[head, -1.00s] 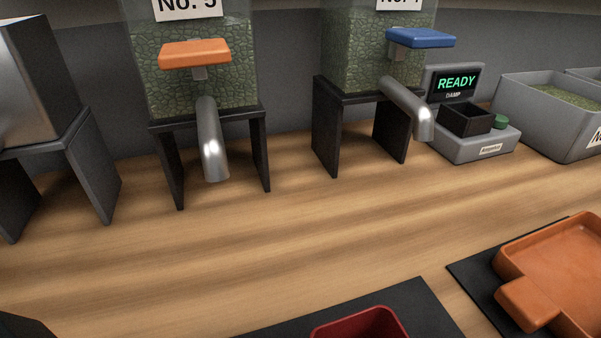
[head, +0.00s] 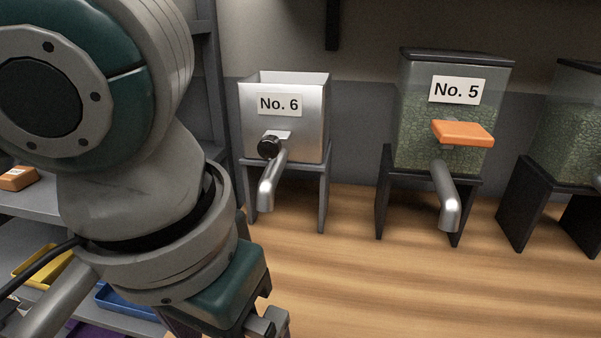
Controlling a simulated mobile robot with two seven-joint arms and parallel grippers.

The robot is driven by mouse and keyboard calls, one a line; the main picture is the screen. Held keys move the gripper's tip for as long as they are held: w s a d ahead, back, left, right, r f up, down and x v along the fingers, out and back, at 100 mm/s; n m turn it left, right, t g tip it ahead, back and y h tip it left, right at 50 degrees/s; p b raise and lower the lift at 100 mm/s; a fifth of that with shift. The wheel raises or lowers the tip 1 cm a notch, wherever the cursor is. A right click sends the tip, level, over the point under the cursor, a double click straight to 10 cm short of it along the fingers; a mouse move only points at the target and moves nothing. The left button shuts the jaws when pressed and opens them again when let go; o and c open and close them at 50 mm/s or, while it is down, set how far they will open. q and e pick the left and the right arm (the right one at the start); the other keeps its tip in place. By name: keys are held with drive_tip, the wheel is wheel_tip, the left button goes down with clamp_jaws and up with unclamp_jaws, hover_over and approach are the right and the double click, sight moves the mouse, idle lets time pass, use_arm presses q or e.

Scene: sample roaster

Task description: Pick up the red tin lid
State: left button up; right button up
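No red tin lid shows in the head view now. My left arm fills the left side of the view, and my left gripper (head: 264,323) is at the bottom edge, above the wooden counter (head: 380,285). Its fingertips are cut off by the frame edge, so I cannot tell whether it is open or shut or holds anything. My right gripper is out of view.
A metal hopper marked No. 6 (head: 284,128) and a green-filled dispenser marked No. 5 (head: 415,120) stand along the back on stands. Shelves at left hold a yellow tray (head: 30,262) and a blue tray (head: 125,303). The counter's visible front is clear.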

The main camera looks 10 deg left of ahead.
use_arm(q)
drive_tip(key=f, duration=0.2)
drive_tip(key=f+b, duration=0.1)
drive_tip(key=shift+w+a+f, duration=0.2)
drive_tip(key=shift+w+f, duration=0.05)
drive_tip(key=f, duration=0.2)
drive_tip(key=f+b, duration=0.1)
drive_tip(key=f, duration=0.1)
drive_tip(key=w+f, duration=0.1)
drive_tip(key=f, duration=0.1)
drive_tip(key=shift+f, duration=0.1)
drive_tip(key=c, duration=1.4)
